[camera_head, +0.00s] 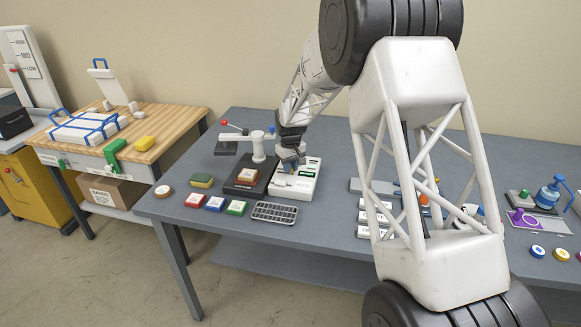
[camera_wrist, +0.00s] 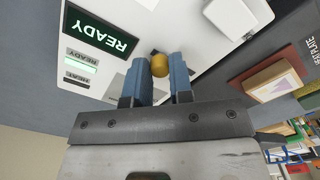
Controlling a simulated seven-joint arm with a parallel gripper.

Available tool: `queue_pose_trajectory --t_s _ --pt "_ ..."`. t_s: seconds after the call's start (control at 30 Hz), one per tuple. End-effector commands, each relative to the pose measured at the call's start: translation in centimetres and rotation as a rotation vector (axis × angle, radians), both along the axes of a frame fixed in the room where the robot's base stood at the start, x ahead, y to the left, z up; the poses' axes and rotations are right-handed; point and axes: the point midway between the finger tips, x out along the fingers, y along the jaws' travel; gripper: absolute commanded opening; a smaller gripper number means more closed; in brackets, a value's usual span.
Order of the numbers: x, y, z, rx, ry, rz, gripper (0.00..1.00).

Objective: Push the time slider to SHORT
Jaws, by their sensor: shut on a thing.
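A white control unit (camera_head: 293,190) stands on the grey bench. In the wrist view it appears upside down, with a green-lit display (camera_wrist: 100,30) reading READY. A small yellow knob (camera_wrist: 160,65) stands up from its white top face. My gripper (camera_head: 291,164) points down over the unit. In the wrist view its two blue fingers (camera_wrist: 160,72) are closed on the yellow knob, one on each side. The fingers and gripper body hide the face around the knob, and no SHORT marking is legible.
A dark heat plate (camera_head: 245,186) with a red-brown block sits left of the unit. A lever arm with a red ball (camera_head: 224,123) stands behind it. Coloured blocks (camera_head: 215,203) and a grey grid tray (camera_head: 275,213) lie in front. White labelled blocks lie to the right.

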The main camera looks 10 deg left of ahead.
Motion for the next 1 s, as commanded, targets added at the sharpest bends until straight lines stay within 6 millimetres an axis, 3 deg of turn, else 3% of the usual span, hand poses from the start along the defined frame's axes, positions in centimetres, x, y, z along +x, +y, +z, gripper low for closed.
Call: queue_pose_trajectory --t_s 0.23,0.53,0.83,0.87,1.0 --pt "0.0 0.7 0.0 0.0 0.0 0.001 0.0" --pt "0.0 4.3 0.0 0.0 0.0 0.001 0.0" --pt "0.0 4.7 0.1 0.002 -0.002 0.002 0.0" --pt "0.0 4.7 0.1 0.002 -0.002 0.002 0.25" --pt "0.0 4.6 0.1 0.001 -0.001 0.001 0.46"
